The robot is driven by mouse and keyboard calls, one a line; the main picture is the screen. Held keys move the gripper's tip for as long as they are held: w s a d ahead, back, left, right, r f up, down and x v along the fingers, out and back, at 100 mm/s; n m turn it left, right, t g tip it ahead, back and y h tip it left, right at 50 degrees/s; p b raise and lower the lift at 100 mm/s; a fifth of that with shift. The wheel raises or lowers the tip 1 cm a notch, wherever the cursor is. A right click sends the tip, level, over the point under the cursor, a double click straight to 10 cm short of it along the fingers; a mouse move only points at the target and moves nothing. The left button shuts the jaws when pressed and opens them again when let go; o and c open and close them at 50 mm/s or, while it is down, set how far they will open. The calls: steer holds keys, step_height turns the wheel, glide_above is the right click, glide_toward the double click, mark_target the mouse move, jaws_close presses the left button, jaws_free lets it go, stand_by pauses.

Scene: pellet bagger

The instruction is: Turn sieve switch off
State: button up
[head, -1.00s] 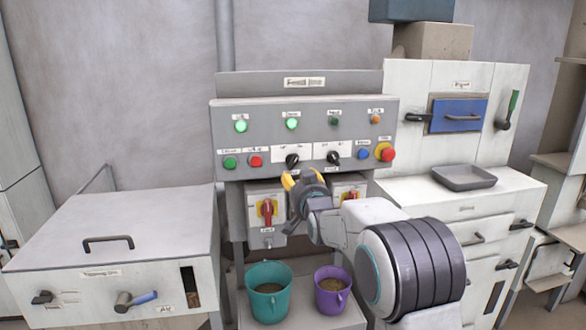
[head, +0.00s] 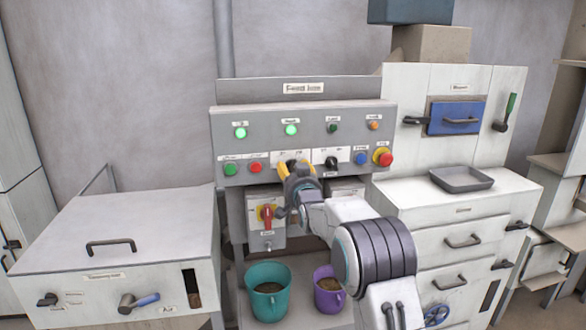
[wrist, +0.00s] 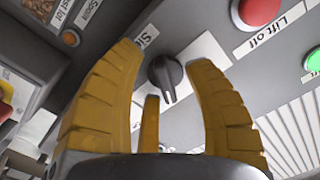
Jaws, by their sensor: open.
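The sieve switch is a black rotary knob (wrist: 168,75) on the grey control panel (head: 225,122), beside a white label starting "Si" in the wrist view. My gripper (wrist: 160,58) is open, its yellow fingers on either side of the knob in that view. I cannot tell whether they touch it; gaps show on both sides. The knob's pointer end points down in the wrist picture. In the head view my gripper (head: 290,170) is at the panel's lower row and hides the left knob.
A second black knob (head: 331,162) sits to the right. Red "Lift off" (wrist: 258,12) and green (wrist: 313,60) buttons lie close by. A red-handled isolator (head: 267,215) is below the panel. A teal bucket (head: 268,290) and a purple bucket (head: 329,290) stand lower.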

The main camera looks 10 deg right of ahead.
steer(key=shift+w, duration=0.3)
steer(key=shift+o, duration=0.2)
steer(key=shift+s, duration=0.1)
jaws_close()
